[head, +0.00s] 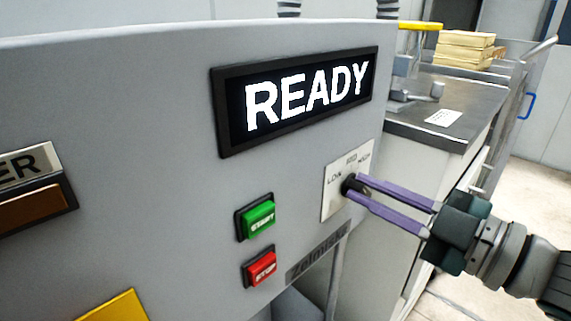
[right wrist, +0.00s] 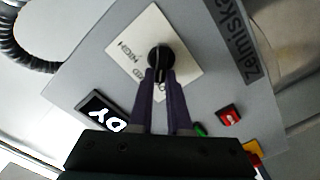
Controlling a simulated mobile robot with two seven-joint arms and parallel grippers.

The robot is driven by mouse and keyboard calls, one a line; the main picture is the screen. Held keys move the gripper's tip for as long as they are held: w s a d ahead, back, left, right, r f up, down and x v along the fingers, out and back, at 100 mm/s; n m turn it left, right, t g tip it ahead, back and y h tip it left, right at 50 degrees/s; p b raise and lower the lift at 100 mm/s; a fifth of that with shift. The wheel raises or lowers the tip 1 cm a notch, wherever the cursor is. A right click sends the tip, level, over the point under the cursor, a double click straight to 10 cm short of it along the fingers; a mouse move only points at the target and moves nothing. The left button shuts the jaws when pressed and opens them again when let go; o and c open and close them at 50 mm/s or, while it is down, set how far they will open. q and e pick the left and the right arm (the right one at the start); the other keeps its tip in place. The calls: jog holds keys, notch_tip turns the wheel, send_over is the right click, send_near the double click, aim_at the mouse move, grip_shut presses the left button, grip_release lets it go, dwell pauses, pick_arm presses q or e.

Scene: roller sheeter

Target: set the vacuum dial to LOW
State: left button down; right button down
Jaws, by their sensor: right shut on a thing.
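The vacuum dial (head: 349,184) is a black knob on a white label plate (head: 333,204) at the right end of the grey machine front. LOW is printed at the plate's left, MED at the top and HIGH at the right. My right gripper (head: 353,189) reaches in from the right, its purple fingers shut on the knob. In the right wrist view the knob (right wrist: 160,55) sits between the fingertips (right wrist: 160,74), and the fingers hide part of the lettering. I cannot tell surely which mark the knob points to. My left gripper is not in view.
A display (head: 305,95) above reads READY. A green START button (head: 259,217) and a red STOP button (head: 262,268) are left of and below the dial. A counter (head: 455,98) with stacked yellowish blocks (head: 465,48) stands behind at the right. Open floor lies far right.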

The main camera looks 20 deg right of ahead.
jog(key=c, duration=0.9)
grip_release()
jog(key=shift+o, duration=0.2)
jog(key=shift+s, duration=0.1)
jog(key=v, duration=0.9)
jog(key=shift+s+d+p, duration=0.2)
jog(key=shift+s+p, duration=0.1)
jog(key=shift+s, duration=0.05)
